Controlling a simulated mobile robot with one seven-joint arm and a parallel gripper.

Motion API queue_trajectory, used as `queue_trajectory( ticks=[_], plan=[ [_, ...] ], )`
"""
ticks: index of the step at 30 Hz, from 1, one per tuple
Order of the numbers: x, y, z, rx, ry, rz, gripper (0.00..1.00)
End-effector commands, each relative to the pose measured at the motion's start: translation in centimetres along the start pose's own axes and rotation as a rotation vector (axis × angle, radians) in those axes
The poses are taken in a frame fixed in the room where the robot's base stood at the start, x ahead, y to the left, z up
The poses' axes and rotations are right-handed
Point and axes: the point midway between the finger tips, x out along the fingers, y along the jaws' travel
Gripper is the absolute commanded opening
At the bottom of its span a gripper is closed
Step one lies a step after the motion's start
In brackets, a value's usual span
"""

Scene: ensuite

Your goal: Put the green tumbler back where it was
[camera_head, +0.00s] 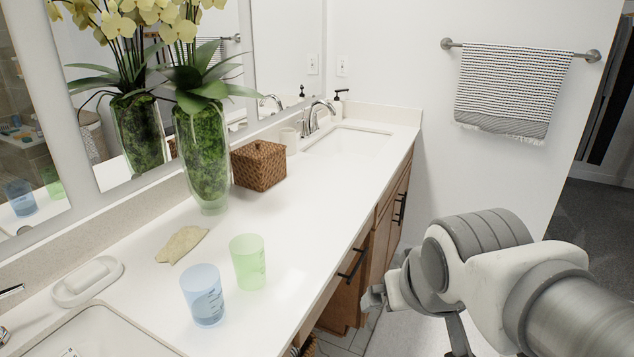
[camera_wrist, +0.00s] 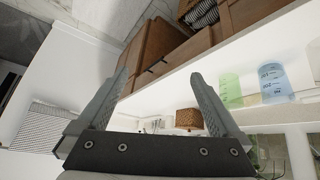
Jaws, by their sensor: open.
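The green tumbler (camera_head: 248,262) is translucent and stands upright on the white counter, just right of and behind the blue tumbler (camera_head: 205,296). A small gap seems to separate them. The green tumbler (camera_wrist: 231,91) also shows in the wrist view, right of my gripper (camera_wrist: 158,75), with the blue tumbler (camera_wrist: 272,82) beside it. My gripper's two fingers are apart with nothing between them. In the head view my arm is right of the counter's front edge, apart from both tumblers, and the fingers are hard to make out there.
A tan shell-like piece (camera_head: 182,245), a soap dish (camera_head: 87,281), a glass vase with orchids (camera_head: 204,160) and a woven box (camera_head: 259,165) stand on the counter (camera_head: 310,220). Sinks lie at both ends. The counter right of the green tumbler is clear.

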Motion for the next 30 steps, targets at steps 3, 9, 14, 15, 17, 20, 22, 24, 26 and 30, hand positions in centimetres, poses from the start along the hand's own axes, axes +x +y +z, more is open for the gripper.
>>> queue_trajectory(
  ticks=[3,9,14,15,17,20,22,24,26,30],
  plan=[
    [-1.9,-0.1,2.2,0.031,-0.057,-0.021,1.00],
    [-3.2,-0.4,4.0,0.048,-0.106,-0.041,1.00],
    [-3.2,-0.4,4.0,0.048,-0.109,-0.043,1.00],
    [-3.2,-0.4,4.0,0.048,-0.109,-0.042,1.00],
    [-3.2,-0.4,4.0,0.048,-0.109,-0.042,1.00],
    [-3.5,-0.4,3.8,0.048,-0.109,-0.042,1.00],
    [-4.1,-0.4,3.4,0.047,-0.109,-0.042,1.00],
    [-5.0,-0.3,2.8,0.047,-0.109,-0.042,1.00],
    [-5.9,-0.2,2.1,0.047,-0.109,-0.042,1.00],
    [-8.7,0.0,0.2,0.047,-0.109,-0.042,1.00]
  ],
)
